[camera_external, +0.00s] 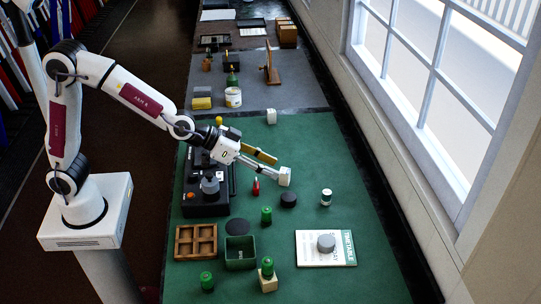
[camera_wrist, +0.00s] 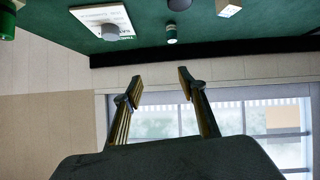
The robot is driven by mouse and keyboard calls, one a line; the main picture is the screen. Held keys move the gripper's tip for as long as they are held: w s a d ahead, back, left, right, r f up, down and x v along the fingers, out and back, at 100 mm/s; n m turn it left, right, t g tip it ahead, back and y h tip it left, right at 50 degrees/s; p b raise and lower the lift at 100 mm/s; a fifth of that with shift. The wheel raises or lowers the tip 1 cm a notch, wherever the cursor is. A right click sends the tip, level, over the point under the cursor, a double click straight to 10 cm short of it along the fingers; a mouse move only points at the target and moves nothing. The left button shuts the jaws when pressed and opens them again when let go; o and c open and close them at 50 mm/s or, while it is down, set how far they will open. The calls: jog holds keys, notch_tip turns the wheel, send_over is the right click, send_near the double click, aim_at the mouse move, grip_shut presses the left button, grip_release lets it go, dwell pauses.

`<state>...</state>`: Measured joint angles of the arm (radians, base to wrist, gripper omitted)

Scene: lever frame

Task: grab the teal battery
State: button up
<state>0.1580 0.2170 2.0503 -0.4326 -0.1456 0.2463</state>
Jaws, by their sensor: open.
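My gripper (camera_external: 280,168) is raised over the mat, pointing right towards the window. In the wrist view my gripper (camera_wrist: 160,77) has its fingers apart, with nothing between them. Part of a green cylinder (camera_wrist: 7,22) shows at the wrist view's top left corner.
A wooden compartment tray (camera_external: 196,241) and a green bin (camera_external: 240,253) stand at the front left. A book (camera_external: 311,247) bears a grey round piece (camera_external: 326,243). The window (camera_external: 440,80) borders the right side.

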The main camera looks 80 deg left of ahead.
jog(key=w+f+t+y, duration=0.1)
jog(key=w+f, duration=0.4)
jog(key=w, duration=0.2)
jog(key=n+t+y, duration=0.1)
jog(key=n+y, duration=0.1)
send_near(327, 192)
jog(key=shift+w+d+f, duration=0.15)
jog(key=shift+w+f, duration=0.25)
jog(key=shift+w, duration=0.45)
jog(key=shift+w+f+y, duration=0.15)
jog(key=shift+f+y, duration=0.15)
jog(key=shift+f, duration=0.1)
jog(key=shift+x, duration=1.3)
jog(key=shift+w, duration=0.1)
jog(key=shift+x, duration=2.55)
